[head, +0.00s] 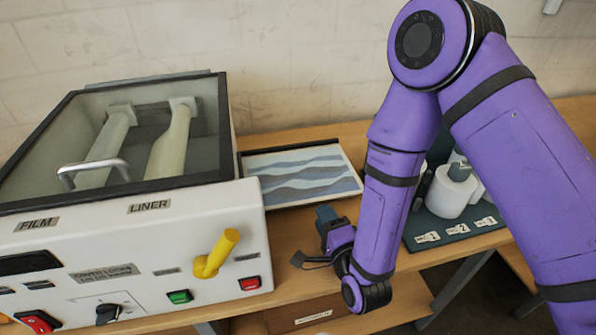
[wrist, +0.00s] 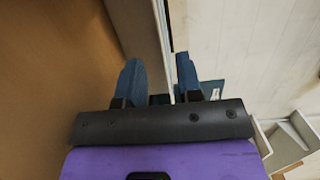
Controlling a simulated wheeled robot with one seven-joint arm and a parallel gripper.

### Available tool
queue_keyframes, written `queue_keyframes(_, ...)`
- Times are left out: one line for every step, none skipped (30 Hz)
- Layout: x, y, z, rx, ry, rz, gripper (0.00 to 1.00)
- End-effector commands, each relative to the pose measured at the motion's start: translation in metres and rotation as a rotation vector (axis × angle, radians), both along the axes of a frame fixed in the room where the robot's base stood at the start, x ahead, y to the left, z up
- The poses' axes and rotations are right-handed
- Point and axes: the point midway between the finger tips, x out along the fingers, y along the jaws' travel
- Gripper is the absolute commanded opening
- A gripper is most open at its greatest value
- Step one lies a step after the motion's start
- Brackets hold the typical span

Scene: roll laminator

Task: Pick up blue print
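The blue print (head: 304,180), a pale sheet with wavy blue bands, lies flat on the wooden table (head: 283,240), right of the laminator, with a dark strip along its back edge. My gripper (head: 326,216) is just in front of the print's near right edge, apart from it as far as I can tell. In the wrist view my gripper (wrist: 160,75) has its two blue fingers spread with a gap and nothing clearly held between them. I cannot make out the print in the wrist view.
The white laminator (head: 150,220) with a yellow lever (head: 216,253) stands at the left. A dark green board (head: 458,230) with white labels and white rolls (head: 451,192) is at the right, partly behind my arm. The wall is close behind the table.

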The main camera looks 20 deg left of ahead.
Motion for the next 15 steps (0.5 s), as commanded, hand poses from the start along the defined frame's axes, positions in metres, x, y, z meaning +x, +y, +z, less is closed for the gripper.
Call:
queue_keyframes(0.006, 0.005, 0.001, 0.001, -0.003, 0.0, 0.33)
queue_keyframes(0.009, 0.008, 0.001, 0.001, -0.003, -0.001, 0.33)
queue_keyframes(0.013, 0.011, 0.001, 0.002, -0.004, -0.001, 0.33)
queue_keyframes(0.015, 0.012, 0.001, 0.0, -0.002, 0.0, 0.33)
queue_keyframes(0.017, 0.014, 0.001, 0.0, -0.002, 0.0, 0.33)
queue_keyframes(0.02, 0.016, 0.001, 0.0, -0.002, 0.0, 0.33)
queue_keyframes(0.021, 0.017, 0.001, 0.0, -0.002, 0.0, 0.33)
queue_keyframes(0.022, 0.018, 0.001, 0.0, -0.001, 0.0, 0.33)
queue_keyframes(0.023, 0.019, 0.001, 0.0, -0.001, 0.0, 0.33)
queue_keyframes(0.024, 0.02, 0.001, 0.0, -0.001, 0.0, 0.33)
queue_keyframes(0.026, 0.022, 0.001, -0.001, -0.002, 0.0, 0.33)
queue_keyframes(0.03, 0.025, 0.001, 0.0, -0.003, 0.0, 0.33)
queue_keyframes(0.033, 0.028, 0.001, 0.0, -0.003, 0.0, 0.33)
queue_keyframes(0.036, 0.031, 0.001, 0.0, -0.004, 0.001, 0.33)
queue_keyframes(0.04, 0.035, 0.001, 0.0, -0.004, 0.001, 0.33)
